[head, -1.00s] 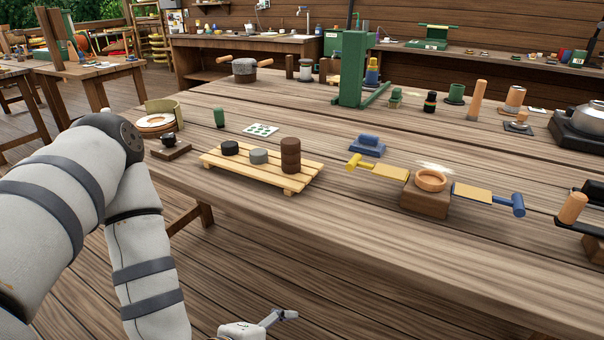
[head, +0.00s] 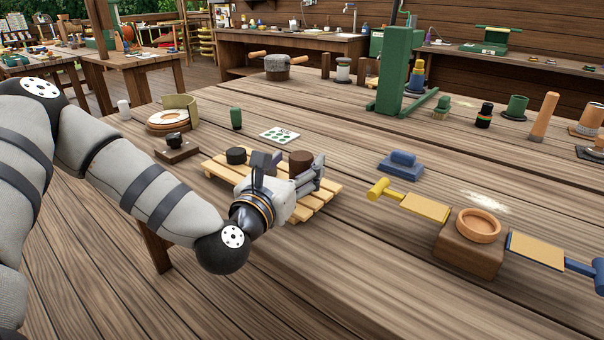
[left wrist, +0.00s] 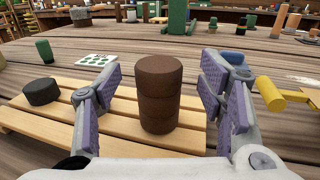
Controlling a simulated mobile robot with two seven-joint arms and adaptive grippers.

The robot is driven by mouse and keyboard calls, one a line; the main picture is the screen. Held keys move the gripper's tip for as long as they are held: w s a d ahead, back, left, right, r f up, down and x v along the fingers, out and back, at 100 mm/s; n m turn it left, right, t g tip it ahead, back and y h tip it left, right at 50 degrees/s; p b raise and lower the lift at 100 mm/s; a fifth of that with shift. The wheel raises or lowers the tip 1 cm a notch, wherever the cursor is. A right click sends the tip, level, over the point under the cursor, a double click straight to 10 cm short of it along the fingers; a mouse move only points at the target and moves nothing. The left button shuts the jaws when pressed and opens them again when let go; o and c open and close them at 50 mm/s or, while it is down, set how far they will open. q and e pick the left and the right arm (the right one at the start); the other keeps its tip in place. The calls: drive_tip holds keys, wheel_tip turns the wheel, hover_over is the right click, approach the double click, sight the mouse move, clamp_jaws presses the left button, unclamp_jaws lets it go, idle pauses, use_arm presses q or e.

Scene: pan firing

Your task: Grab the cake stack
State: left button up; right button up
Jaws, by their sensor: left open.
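The cake stack (left wrist: 159,95) is several dark brown round cakes piled upright on a slatted wooden pallet (left wrist: 45,125). In the head view the top of the stack (head: 301,160) shows behind my left gripper (head: 298,175). In the left wrist view the open fingers of my left gripper (left wrist: 160,100) stand on both sides of the stack, with a gap on each side. The stack is upright and not gripped. A black puck (left wrist: 41,91) lies on the pallet to the left; it also shows in the head view (head: 236,155). My right gripper is not in view.
A blue block (head: 401,164) and a yellow-handled paddle (head: 424,206) lie right of the pallet. A wooden block with a ring (head: 468,258) stands farther right. A white card (head: 280,135) and green cylinder (head: 236,118) are behind the pallet.

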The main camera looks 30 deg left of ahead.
use_arm(q)
drive_tip(key=w, duration=0.3)
drive_tip(key=shift+a, duration=0.35)
drive_tip(key=c, duration=1.4)
